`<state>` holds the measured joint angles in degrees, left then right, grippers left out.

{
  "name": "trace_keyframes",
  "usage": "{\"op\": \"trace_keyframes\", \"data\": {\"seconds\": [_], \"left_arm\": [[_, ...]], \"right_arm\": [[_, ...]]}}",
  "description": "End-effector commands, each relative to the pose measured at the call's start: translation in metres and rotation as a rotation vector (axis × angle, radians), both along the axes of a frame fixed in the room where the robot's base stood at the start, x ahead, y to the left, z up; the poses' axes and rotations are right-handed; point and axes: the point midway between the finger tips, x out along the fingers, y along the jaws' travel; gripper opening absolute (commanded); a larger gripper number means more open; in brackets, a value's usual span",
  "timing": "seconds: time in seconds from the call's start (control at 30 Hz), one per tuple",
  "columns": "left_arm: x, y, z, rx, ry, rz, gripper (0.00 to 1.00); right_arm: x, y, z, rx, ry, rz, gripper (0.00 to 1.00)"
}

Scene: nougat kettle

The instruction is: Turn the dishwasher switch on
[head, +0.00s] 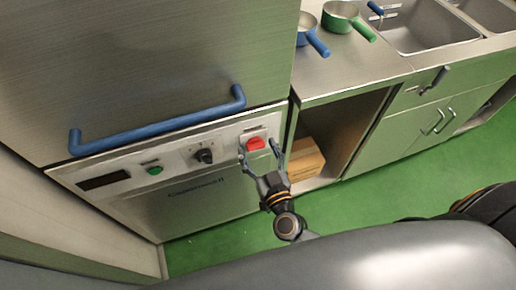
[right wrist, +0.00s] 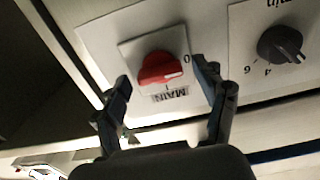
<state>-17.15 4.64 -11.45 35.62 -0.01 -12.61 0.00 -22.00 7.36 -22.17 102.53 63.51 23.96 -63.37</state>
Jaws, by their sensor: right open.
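The dishwasher (head: 190,190) is a steel unit with a control panel below a blue bar handle. Its red rotary switch (head: 256,143) sits at the panel's right end. In the right wrist view the fingers (right wrist: 160,82) stand apart, with the switch between and slightly beyond the tips. My left gripper is not in view.
A black knob (head: 204,156) and a green button (head: 155,170) are left of the switch. The blue handle (head: 160,127) runs above the panel. A box (head: 305,158) sits in the open cabinet at right. Pans (head: 340,17) and a sink (head: 425,27) are on the counter.

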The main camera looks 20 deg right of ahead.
Motion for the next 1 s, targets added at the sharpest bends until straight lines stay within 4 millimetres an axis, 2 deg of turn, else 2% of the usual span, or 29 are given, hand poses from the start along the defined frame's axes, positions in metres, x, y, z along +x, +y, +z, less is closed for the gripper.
{"op": "trace_keyframes", "data": {"seconds": [0.23,0.27,0.5,0.77,1.0], "left_arm": [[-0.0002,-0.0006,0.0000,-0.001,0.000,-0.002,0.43],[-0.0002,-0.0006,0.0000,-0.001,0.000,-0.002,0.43],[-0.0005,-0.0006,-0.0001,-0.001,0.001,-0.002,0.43],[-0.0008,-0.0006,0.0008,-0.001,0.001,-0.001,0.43],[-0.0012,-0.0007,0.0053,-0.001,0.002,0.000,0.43]], "right_arm": [[0.0009,0.0001,0.0001,0.000,0.000,0.000,0.72],[0.0009,0.0001,0.0001,0.001,0.000,0.000,0.68],[0.0007,0.0001,0.0001,0.001,0.000,0.000,0.19],[0.0007,0.0000,0.0005,0.017,0.000,0.000,0.17],[0.0008,-0.0001,0.0014,0.120,0.004,0.000,0.17]]}}
